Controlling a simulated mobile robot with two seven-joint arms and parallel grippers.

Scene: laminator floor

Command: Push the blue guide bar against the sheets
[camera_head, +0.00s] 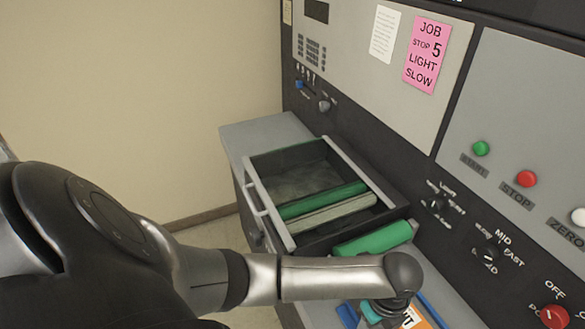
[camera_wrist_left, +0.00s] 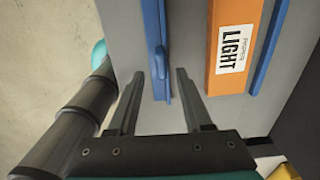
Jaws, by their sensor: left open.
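The blue guide bar with a raised grip tab (camera_wrist_left: 157,62) runs lengthwise over a grey bed in the left wrist view. A piece of blue also shows below my arm in the head view (camera_head: 348,316). The orange sheets (camera_wrist_left: 218,75), with a white "LIGHT" label, lie to the right of the bar, with a strip of bare grey between them. My left gripper (camera_wrist_left: 157,80) is open, its two fingers on either side of the bar's near end and tab. Whether a finger touches the bar I cannot tell. My right gripper is not in view.
A second blue bar (camera_wrist_left: 270,45) lies along the right side of the sheets. In the head view, an open drawer (camera_head: 262,190) holds green and pale rolls, and a green roller (camera_head: 372,240) is nearby. The control panel with buttons (camera_head: 526,179) rises at right.

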